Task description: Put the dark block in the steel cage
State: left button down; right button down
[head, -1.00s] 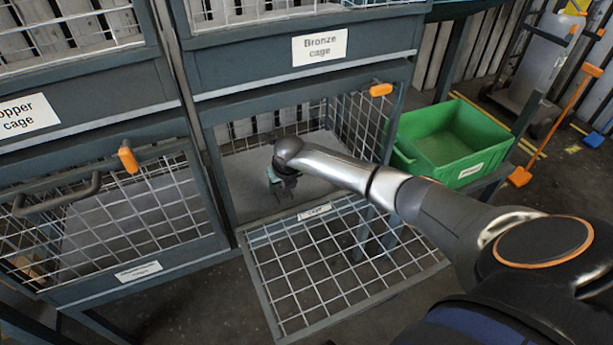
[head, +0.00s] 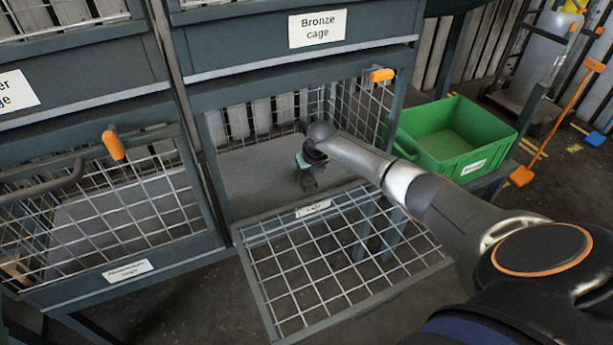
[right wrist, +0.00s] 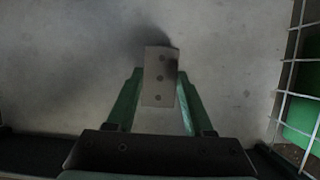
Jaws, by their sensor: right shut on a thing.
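My right gripper (head: 308,170) is inside the open lower cage (head: 245,180), above its grey floor. In the right wrist view its green fingers (right wrist: 160,100) are shut on a block (right wrist: 159,76) with a row of three holes. The block looks grey there, with a dark patch on one side and a soft shadow on the floor beyond it. Whether it touches the floor I cannot tell. In the head view the block is hard to separate from the dark gripper. The cage's small label (head: 313,208) is too small to read. My left gripper is not in view.
The cage's mesh door (head: 335,260) is folded down in front. An orange latch (head: 382,75) is at its upper right corner. A closed mesh cage (head: 120,205) is at left, a green bin (head: 455,135) at right.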

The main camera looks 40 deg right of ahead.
aim_at(311, 184)
jog(key=c, duration=0.8)
grip_release()
jog(key=shift+f, duration=0.1)
jog(key=o, duration=0.5)
jog(key=p+v, duration=0.3)
jog(key=v, duration=0.3)
jog(key=shift+r+p, duration=0.35)
jog(key=shift+p, duration=0.05)
jog(key=shift+s+r, duration=0.3)
jog(key=shift+r, duration=0.2)
